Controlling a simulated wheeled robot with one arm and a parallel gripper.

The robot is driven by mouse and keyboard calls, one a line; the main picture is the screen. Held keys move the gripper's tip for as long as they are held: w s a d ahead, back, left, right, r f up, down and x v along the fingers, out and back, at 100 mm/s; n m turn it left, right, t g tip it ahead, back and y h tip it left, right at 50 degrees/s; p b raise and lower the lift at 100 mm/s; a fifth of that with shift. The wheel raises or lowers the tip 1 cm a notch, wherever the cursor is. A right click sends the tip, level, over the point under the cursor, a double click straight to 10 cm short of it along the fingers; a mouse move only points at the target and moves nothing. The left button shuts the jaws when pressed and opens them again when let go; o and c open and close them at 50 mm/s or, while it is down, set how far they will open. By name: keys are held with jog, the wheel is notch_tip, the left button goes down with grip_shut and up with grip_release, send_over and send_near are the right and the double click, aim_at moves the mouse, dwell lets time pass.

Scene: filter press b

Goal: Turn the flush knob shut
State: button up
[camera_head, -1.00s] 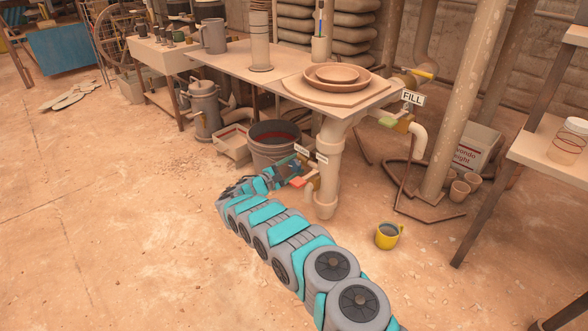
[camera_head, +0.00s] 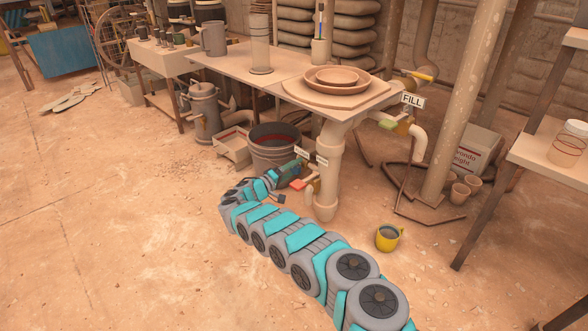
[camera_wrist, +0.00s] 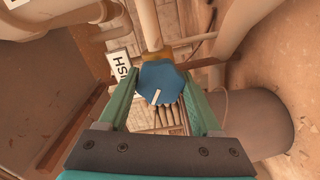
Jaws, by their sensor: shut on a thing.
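The flush knob (camera_wrist: 161,80) is a blue, many-sided knob with a white pointer line, at the end of a brass valve stem in the wrist view. The line points down and slightly left there. My gripper (camera_wrist: 158,92) has its green fingers on both sides of the knob, shut on it. A white sign (camera_wrist: 123,66), partly cut off and turned, stands beside the knob. In the head view my gripper (camera_head: 290,171) is at the pipework under the table, and the knob itself is too small or hidden to make out.
A valve with a red handle (camera_head: 298,185) sits just below my gripper. A grey bucket (camera_head: 273,158) stands behind, and a thick vertical pipe (camera_head: 327,180) is close on the right. A yellow mug (camera_head: 388,238) stands on the floor.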

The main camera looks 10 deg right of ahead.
jog(key=m, duration=0.5)
jog(key=shift+d+m, duration=0.1)
jog(key=shift+m, duration=0.2)
jog(key=m, duration=0.3)
jog(key=shift+f+m, duration=0.15)
jog(key=shift+m, duration=1.15)
jog(key=o, duration=1.4)
